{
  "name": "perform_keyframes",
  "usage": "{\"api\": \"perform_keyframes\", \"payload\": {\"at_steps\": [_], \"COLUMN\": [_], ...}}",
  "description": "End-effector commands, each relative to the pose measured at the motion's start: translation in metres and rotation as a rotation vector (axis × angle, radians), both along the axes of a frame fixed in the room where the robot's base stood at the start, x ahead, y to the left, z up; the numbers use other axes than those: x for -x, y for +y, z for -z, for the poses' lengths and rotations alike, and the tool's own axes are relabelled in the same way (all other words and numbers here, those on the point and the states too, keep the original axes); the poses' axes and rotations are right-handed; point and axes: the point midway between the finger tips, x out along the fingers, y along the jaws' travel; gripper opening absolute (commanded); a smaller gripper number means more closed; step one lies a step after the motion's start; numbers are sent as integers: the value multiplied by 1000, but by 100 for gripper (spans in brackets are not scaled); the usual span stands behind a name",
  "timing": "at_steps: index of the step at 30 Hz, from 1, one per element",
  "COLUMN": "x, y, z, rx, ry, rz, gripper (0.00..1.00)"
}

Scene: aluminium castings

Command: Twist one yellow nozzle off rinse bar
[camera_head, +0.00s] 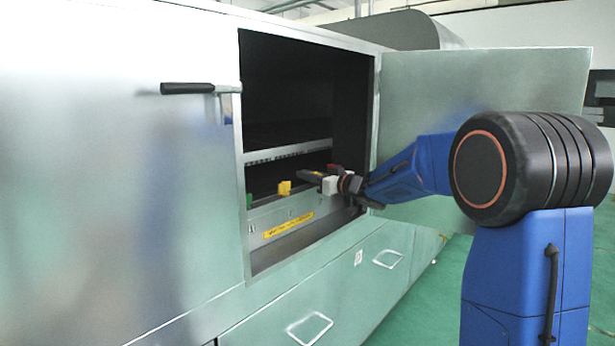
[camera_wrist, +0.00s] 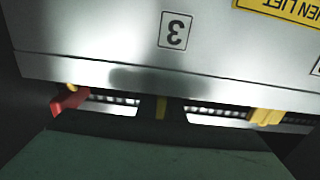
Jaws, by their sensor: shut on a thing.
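In the head view my gripper (camera_head: 312,177) reaches through the open cabinet doorway to the rinse bar. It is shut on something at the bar. In the wrist view a dim yellow nozzle (camera_wrist: 162,107) shows in the middle, below an upside-down label 3, and seems to be what the jaws hold. The fingertips themselves are too dark to make out there. Another yellow nozzle (camera_head: 284,188) stands on the bar left of my gripper; a yellow nozzle also shows at the right of the wrist view (camera_wrist: 265,116). The rinse bar (camera_wrist: 215,110) is mostly in shadow.
A green nozzle (camera_head: 249,201) is at the left end of the bar, and a red one (camera_wrist: 70,100) shows left in the wrist view. The cabinet door (camera_head: 480,85) stands open to the right. A panel with a yellow warning strip (camera_head: 288,225) runs below the bar.

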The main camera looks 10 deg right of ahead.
Motion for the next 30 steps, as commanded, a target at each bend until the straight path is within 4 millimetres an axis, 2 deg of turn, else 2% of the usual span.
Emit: {"api": "perform_keyframes", "payload": {"at_steps": [30], "x": [0], "y": [0], "z": [-12], "rx": [1], "ry": [-1], "rz": [2], "gripper": [0]}}
